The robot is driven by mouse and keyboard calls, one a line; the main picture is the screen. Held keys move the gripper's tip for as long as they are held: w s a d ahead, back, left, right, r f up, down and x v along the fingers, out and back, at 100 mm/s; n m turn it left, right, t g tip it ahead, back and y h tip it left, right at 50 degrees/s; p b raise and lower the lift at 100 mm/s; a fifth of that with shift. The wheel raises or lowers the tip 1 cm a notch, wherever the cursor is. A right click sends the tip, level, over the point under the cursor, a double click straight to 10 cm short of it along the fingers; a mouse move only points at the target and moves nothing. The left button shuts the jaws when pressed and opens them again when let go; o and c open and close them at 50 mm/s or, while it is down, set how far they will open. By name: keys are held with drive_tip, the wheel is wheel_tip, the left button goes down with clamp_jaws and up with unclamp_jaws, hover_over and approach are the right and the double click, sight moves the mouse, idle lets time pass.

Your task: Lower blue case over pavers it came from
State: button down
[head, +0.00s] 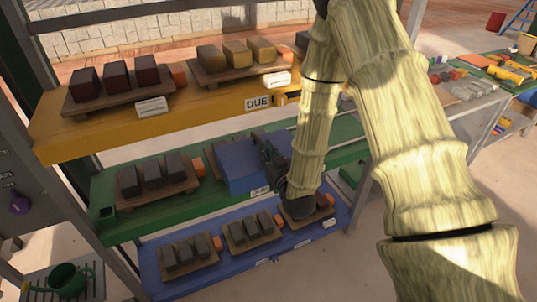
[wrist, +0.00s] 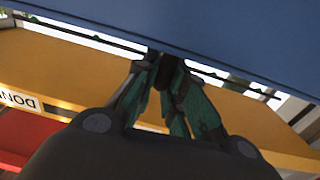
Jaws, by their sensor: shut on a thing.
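No pavers show under the case. A tray of dark grey pavers (head: 153,172) stands to its left on the green shelf (head: 108,222).
The yellow shelf (head: 130,128) above holds dark red pavers (head: 115,80) and yellow-brown pavers (head: 235,53). The blue shelf (head: 215,282) below holds more trays of dark pavers (head: 185,252). Orange blocks (head: 197,165) stand beside trays. A side table with parts is at right.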

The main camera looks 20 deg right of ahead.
drive_tip(key=shift+w, duration=8.75)
drive_tip(key=shift+a+f+b, duration=0.15)
drive_tip(key=shift+f+b, duration=0.35)
drive_tip(key=shift+f, duration=0.75)
drive_tip(key=shift+a+f+b, duration=0.15)
drive_tip(key=shift+f+b, duration=0.35)
drive_tip(key=shift+f, duration=1)
drive_tip(key=c, duration=1.4)
unclamp_jaws()
drive_tip(key=shift+c, duration=0.2)
drive_tip(key=shift+s, duration=0.1)
